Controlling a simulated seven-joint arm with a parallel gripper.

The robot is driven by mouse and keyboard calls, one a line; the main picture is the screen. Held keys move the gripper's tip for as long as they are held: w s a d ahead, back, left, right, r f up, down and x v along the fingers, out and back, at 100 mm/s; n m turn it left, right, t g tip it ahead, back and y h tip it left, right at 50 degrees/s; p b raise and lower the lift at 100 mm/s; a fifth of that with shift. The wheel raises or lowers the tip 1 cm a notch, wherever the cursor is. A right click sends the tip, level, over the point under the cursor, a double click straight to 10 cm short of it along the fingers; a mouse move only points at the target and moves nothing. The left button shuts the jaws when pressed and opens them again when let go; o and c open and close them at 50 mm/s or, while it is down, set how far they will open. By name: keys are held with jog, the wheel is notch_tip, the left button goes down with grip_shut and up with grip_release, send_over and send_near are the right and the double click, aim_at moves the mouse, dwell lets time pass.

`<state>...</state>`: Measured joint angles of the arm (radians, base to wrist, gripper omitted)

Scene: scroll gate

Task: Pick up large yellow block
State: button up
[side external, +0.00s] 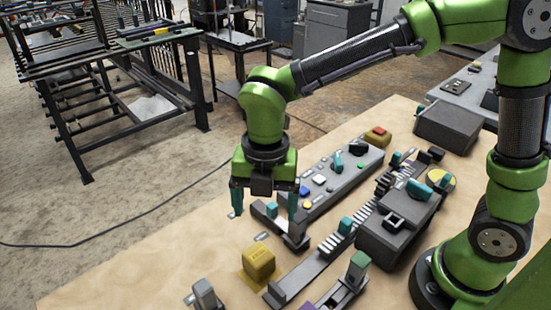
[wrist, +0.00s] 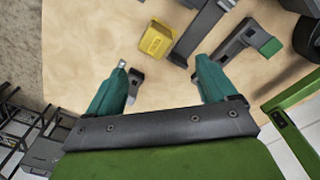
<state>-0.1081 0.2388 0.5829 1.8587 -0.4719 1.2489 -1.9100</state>
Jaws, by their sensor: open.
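The large yellow block (side external: 258,262) sits on the wooden table near its front edge in the side view, on a flat yellow patch. In the wrist view the yellow block (wrist: 156,41) lies ahead of the fingers, near the top and between their lines. My gripper (side external: 264,208) points down with its teal fingers apart, above and behind the block in the side view. In the wrist view the gripper (wrist: 170,75) is open with nothing between its fingertips.
A grey slotted rail (side external: 325,250) runs beside the block. A teal-topped lever (side external: 356,268) and a small grey fixture (side external: 205,294) stand nearby. A grey button panel (side external: 335,180) and dark box (side external: 398,222) lie farther back. Bare table (side external: 150,270) is left of the block.

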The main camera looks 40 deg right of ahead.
aim_at(258, 254)
jog(key=f+n, duration=0.3)
jog(key=a+f+n, duration=0.1)
jog(key=f+n, duration=0.2)
jog(key=f, duration=0.1)
jog(key=f+n, duration=0.3)
jog(key=shift+w+a+f+n, duration=0.25)
jog(key=shift+w+n, duration=0.05)
jog(key=shift+w, duration=0.05)
jog(key=f, duration=0.5)
jog(key=shift+s+a+f, duration=0.1)
jog(key=shift+s+a, duration=0.1)
jog(key=c, duration=1.2)
